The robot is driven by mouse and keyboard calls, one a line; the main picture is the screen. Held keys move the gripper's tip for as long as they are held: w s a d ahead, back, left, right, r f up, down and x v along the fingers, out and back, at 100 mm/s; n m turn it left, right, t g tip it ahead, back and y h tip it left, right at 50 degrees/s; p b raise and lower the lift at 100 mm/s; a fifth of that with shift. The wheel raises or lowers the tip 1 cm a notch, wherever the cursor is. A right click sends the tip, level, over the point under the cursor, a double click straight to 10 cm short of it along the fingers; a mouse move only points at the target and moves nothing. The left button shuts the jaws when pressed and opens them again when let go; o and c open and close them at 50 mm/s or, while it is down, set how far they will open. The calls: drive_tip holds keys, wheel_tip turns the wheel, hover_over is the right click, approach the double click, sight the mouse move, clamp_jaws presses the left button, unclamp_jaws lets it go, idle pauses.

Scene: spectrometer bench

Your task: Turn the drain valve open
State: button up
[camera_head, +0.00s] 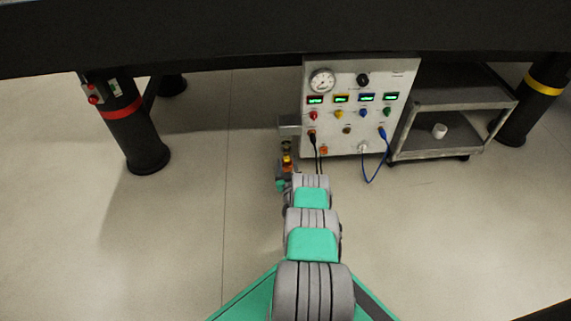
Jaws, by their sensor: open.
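The drain valve cannot be told for certain. A grey fitting (288,121) juts from the left side of the white control cabinet (331,170). Below it is a small dark and yellowish part, too small to make out. My arm reaches forward from the bottom middle. My gripper (286,160) is at its far end, small in the picture, just left of the cabinet's lower left edge and below the fitting. It appears empty and open. I cannot tell whether it touches anything.
The cabinet front has a round gauge (322,81), several lit displays and knobs, and hanging black and blue cables (370,178). A grey cart (436,151) holding a white cup (439,131) stands right. A red-banded table leg (134,130) stands left. Floor left of my arm is clear.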

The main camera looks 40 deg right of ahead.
clamp_jaws()
idle(0.3)
drive_tip(key=shift+f+m+b, duration=0.1)
drive_tip(key=shift+m+b, duration=0.2)
drive_tip(key=shift+m, duration=0.1)
drive_tip(key=shift+m+b, duration=1.7)
drive_tip(key=shift+m, duration=2.4)
unclamp_jaws()
